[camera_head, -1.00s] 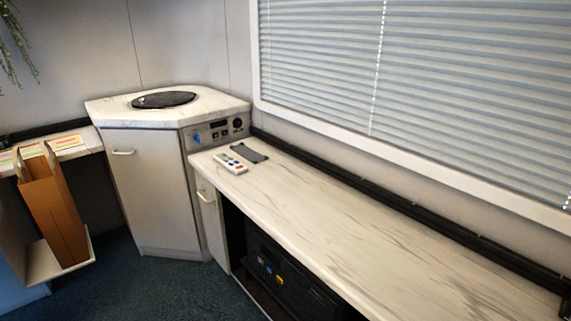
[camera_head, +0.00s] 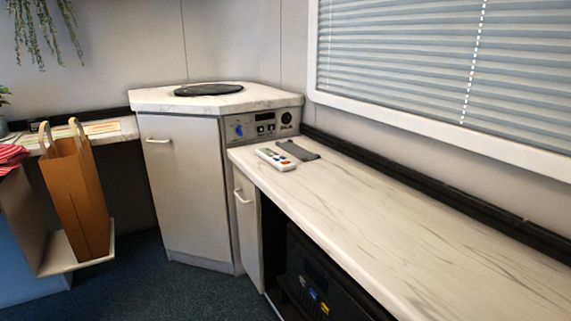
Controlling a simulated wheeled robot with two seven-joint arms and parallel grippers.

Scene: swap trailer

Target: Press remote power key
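The remote (camera_head: 275,159) is white with several coloured keys, red and blue among them. It lies flat near the far left end of the long marble-look counter (camera_head: 400,228). A flat dark grey object (camera_head: 298,150) lies just right of it. The power key cannot be told apart from the other keys at this size. Neither of my grippers shows in the head view.
A corner cabinet (camera_head: 188,195) with a round black plate (camera_head: 209,89) and a control panel stands behind the counter. A brown paper bag (camera_head: 78,200) stands on a low shelf at left. Blue carpet (camera_head: 175,290) is clear in front. A black machine (camera_head: 322,285) sits under the counter.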

